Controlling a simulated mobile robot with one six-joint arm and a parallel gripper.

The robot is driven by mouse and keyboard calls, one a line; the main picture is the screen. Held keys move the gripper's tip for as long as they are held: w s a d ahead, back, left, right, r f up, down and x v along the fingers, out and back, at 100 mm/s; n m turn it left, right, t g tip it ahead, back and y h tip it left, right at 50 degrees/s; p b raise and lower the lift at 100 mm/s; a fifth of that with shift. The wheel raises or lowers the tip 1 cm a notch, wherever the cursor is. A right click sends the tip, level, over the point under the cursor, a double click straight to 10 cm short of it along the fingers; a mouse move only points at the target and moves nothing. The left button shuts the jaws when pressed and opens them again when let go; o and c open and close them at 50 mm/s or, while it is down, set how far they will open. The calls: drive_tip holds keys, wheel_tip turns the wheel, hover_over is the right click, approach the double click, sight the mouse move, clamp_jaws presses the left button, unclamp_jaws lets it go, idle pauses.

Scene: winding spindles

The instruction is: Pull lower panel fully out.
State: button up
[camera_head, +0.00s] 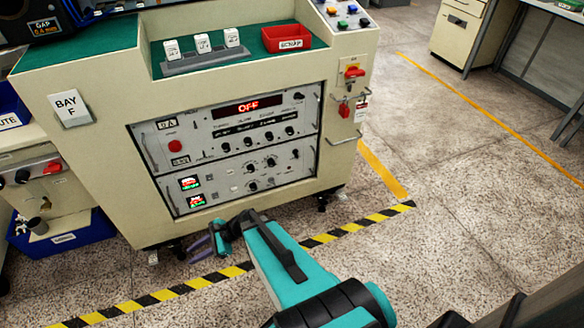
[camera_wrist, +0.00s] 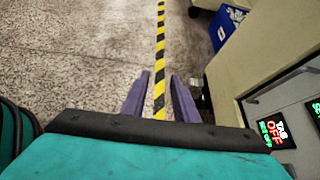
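The lower panel (camera_head: 250,172) is a grey-white rack face with small lit displays at its left and several dark knobs. It sits flush in the front of the cream cabinet, under the upper panel (camera_head: 235,128), whose red display reads OFF. My gripper (camera_head: 201,247) is low in front of the cabinet, below and left of the lower panel. It touches nothing that I can see. In the wrist view my gripper (camera_wrist: 160,92) shows two purple fingers, apart and empty, pointing along the floor. Lit displays (camera_wrist: 274,130) of a panel show at the right edge there.
The cream cabinet (camera_head: 95,150) stands on casters behind a yellow-black floor stripe (camera_head: 340,230). A red switch (camera_head: 354,72) and a metal handle (camera_head: 345,138) stick out at its right side. A blue bin (camera_head: 60,238) is at the left. Floor (camera_head: 455,220) at right is clear.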

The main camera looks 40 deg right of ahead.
drive_tip(key=w+d+r+m+t+h+b, duration=0.1)
drive_tip(key=w+d+m+t+h+b, duration=0.2)
drive_tip(key=d, duration=0.8)
drive_tip(key=w+d+m+t+b, duration=0.2)
drive_tip(key=d+m+t+b, duration=0.25)
drive_tip(key=d, duration=0.65)
drive_tip(key=w+d+r+m+t+h+b, duration=0.1)
drive_tip(key=w+d+m+t+h+b, duration=0.3)
drive_tip(key=d, duration=0.7)
drive_tip(key=s+d+f+m+h+b, duration=0.1)
drive_tip(key=s+d+b, duration=0.3)
drive_tip(key=d, duration=0.6)
drive_tip(key=s+d+f+m+h+b, duration=0.1)
drive_tip(key=s+d+h+b, duration=0.2)
drive_tip(key=s+d, duration=0.6)
drive_tip(key=s+d+f+m+h+b, duration=0.1)
drive_tip(key=s+d+m+h+b, duration=0.1)
drive_tip(key=s+d+b, duration=0.4)
drive_tip(key=s+d, duration=0.1)
drive_tip(key=d, duration=0.3)
drive_tip(key=shift+d+h, duration=0.3)
drive_tip(key=shift+d, duration=0.1)
drive_tip(key=shift+w+t+b, duration=0.15)
drive_tip(key=shift+t+b, duration=0.1)
drive_tip(key=shift+b, duration=0.05)
